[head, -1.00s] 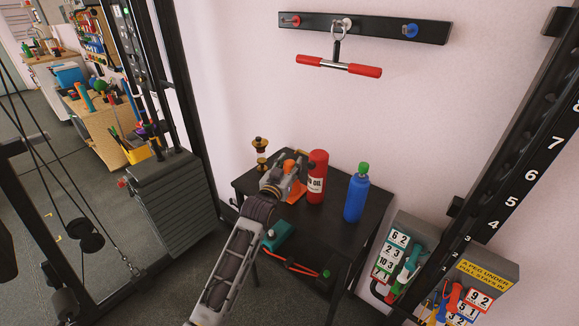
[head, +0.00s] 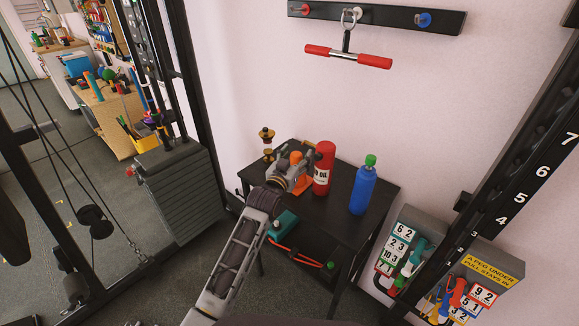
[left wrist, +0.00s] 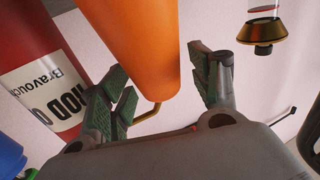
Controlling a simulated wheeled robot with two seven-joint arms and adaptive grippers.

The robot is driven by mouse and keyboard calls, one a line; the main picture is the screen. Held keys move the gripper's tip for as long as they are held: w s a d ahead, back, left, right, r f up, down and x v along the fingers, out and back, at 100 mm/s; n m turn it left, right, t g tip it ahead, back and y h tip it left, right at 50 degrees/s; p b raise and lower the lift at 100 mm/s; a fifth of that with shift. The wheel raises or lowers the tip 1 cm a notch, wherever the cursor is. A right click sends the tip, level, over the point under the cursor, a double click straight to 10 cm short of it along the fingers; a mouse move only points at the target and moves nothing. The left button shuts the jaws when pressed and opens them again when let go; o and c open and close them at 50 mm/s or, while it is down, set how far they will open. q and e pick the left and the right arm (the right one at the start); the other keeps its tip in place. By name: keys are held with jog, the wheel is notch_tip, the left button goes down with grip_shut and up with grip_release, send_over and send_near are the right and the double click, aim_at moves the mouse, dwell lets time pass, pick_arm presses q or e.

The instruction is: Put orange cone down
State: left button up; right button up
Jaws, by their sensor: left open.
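The orange cone (head: 303,184) stands on the black side table (head: 345,224), just left of the red bottle (head: 323,168). My left gripper (head: 292,170) is at the cone and partly hides it in the head view. In the left wrist view the cone (left wrist: 146,45) fills the upper middle, between the two spread green-padded fingers of the left gripper (left wrist: 160,88). The gripper is open; whether a finger touches the cone I cannot tell. The cone's base is mostly hidden by the gripper. My right gripper is not in view.
A blue bottle with a green cap (head: 362,186) stands right of the red one. A brass-and-black item (head: 267,143) stands behind the gripper. A teal object (head: 284,224) and a red-orange handle (head: 300,258) lie below the tabletop. The table's front right is clear.

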pick_arm(q)
jog(key=shift+s+a, duration=0.15)
jog(key=shift+s, duration=0.2)
jog(key=shift+s+a, duration=0.1)
jog(key=shift+s, duration=0.2)
jog(key=shift+s+a, duration=0.2)
jog(key=shift+s, duration=0.5)
jog(key=shift+v, duration=1.6)
jog(key=shift+s+a+p, duration=0.25)
jog(key=shift+s+p, duration=0.05)
jog(key=shift+s, duration=0.4)
jog(key=shift+v, duration=2.25)
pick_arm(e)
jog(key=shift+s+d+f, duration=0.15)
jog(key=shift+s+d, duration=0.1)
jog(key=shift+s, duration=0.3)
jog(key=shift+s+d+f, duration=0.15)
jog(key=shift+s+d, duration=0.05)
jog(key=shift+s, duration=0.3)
